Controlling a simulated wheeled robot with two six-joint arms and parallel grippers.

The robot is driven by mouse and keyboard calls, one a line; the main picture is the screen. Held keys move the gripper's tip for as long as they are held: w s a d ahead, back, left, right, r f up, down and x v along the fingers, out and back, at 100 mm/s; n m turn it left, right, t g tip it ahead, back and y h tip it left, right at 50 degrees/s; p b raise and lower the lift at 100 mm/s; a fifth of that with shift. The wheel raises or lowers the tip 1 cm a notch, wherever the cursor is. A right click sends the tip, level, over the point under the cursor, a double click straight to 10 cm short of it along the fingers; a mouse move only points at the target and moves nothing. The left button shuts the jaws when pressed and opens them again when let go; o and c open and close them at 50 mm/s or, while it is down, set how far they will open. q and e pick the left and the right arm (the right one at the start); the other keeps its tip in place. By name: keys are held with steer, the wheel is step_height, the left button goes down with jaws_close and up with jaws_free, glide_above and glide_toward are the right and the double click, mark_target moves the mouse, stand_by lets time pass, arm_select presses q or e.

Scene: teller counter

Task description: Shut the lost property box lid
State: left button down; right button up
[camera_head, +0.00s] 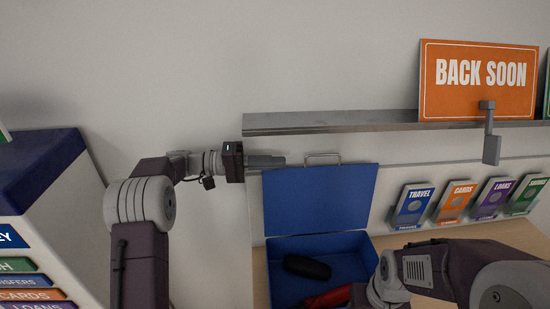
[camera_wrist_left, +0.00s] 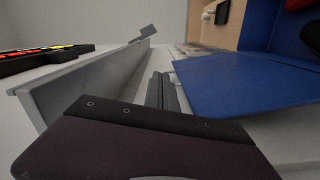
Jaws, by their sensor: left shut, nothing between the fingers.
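The blue lost property box (camera_head: 284,253) sits on the counter at the bottom centre of the head view. Its blue lid (camera_head: 322,200) stands raised at the back, with a metal handle (camera_head: 322,157) at its top edge. In the left wrist view the lid (camera_wrist_left: 240,85) fills the right side. My left gripper (camera_head: 283,161) is shut and empty, close to the lid's upper left corner. In the left wrist view its fingers (camera_wrist_left: 163,90) are together beside the lid's edge; I cannot tell whether they touch it. My right arm crosses the lower right, its gripper out of sight.
A dark case (camera_head: 307,267) and a red item (camera_head: 328,298) lie in the box. Leaflet holders (camera_head: 412,206) stand to the right. A metal ledge (camera_head: 350,123) with an orange BACK SOON sign (camera_head: 478,80) runs above the lid. A blue-topped stand (camera_head: 40,165) is at left.

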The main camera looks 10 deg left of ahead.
arm_select(q)
steer(key=d+p, duration=0.1)
steer(key=d, duration=0.1)
steer(key=w+d+p, duration=0.1)
steer(key=d, duration=0.2)
arm_select(e)
steer(key=r, duration=0.1)
steer(key=a+r, duration=0.1)
steer(key=r, duration=0.1)
steer(key=shift+w+a+r, duration=0.1)
steer(key=shift+a+r, duration=0.05)
steer(key=shift+r, duration=0.1)
arm_select(q)
steer(key=shift+s+d, duration=0.1)
steer(key=shift+s, duration=0.1)
arm_select(e)
steer(key=shift+s+a+f, duration=0.15)
steer(key=shift+s+f, duration=0.05)
steer(key=shift+f, duration=0.1)
